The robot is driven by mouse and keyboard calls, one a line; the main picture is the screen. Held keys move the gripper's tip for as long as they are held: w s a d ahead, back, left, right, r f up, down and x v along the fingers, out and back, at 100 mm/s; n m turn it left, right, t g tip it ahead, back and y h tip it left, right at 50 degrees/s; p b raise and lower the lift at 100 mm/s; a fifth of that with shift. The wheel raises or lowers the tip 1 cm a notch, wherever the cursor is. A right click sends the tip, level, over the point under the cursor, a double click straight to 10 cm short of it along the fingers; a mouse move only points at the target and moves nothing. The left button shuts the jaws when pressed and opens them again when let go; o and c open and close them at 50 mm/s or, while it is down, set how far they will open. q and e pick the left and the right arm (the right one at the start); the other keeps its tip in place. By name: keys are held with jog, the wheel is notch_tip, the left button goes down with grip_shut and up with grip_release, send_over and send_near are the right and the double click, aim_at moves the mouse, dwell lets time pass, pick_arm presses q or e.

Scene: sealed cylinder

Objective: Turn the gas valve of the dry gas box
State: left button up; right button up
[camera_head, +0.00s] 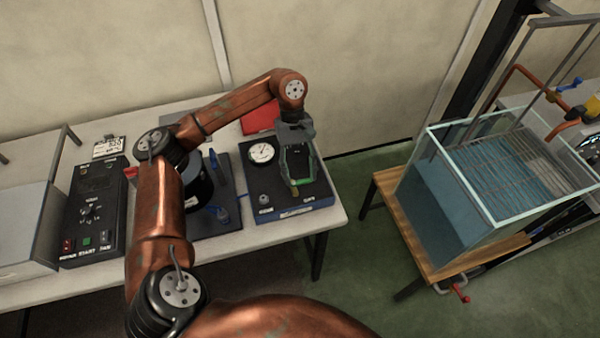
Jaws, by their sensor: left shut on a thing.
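The dry gas box (264,187) is a low black box with a blue front edge on the right end of the white table. A round white gauge (261,152) stands at its back left, and a small grey knob (264,199) is at its front left. My left gripper (297,181) reaches down over the right part of the box. My right gripper is out of view.
A black control panel (95,211) and a dark stand (222,220) are left of the box. A red object (259,117) lies behind it. A glass water tank (432,199) stands on a wooden table at right. Green floor (358,230) lies between.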

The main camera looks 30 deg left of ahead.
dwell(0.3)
pick_arm(q)
jog(key=o, duration=1.2)
jog(key=shift+c, duration=0.2)
jog(key=shift+w+r, duration=0.1)
jog(key=shift+r, duration=0.1)
jog(key=v, duration=1.1)
jog(key=shift+r, duration=0.25)
jog(key=shift+w+a, duration=0.1)
